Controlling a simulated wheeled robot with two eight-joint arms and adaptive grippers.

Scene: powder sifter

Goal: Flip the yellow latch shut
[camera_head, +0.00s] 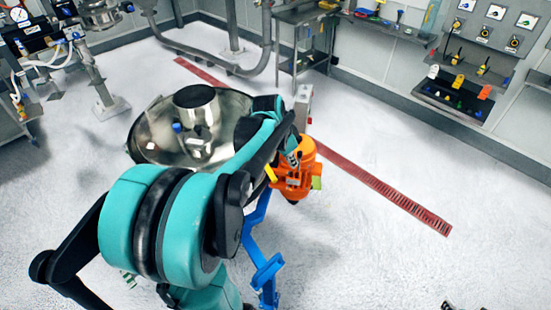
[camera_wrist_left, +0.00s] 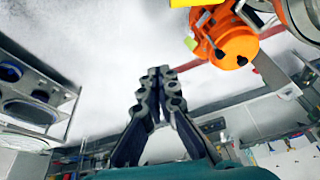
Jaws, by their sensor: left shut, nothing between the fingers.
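The yellow latch (camera_head: 270,173) is a small bar on the left side of the orange unit (camera_head: 296,178), beside the round metal sifter (camera_head: 150,140). In the left wrist view a yellow piece (camera_wrist_left: 195,3) is cut off by the top edge, above the orange body (camera_wrist_left: 232,40). My left gripper (camera_head: 293,157) is close to the orange unit in the head view, partly hidden by its own arm. In the wrist view its fingers (camera_wrist_left: 160,76) are together and empty, with the orange unit up and to the right. I cannot tell whether it touches anything. My right gripper is not clearly in view.
A blue bracket (camera_head: 264,268) stands below the orange unit. A red floor grate (camera_head: 380,187) runs past on the right, over open pale floor. A side table (camera_head: 305,15) and wall panel (camera_head: 490,30) are further back. Small dark parts show at the bottom right edge.

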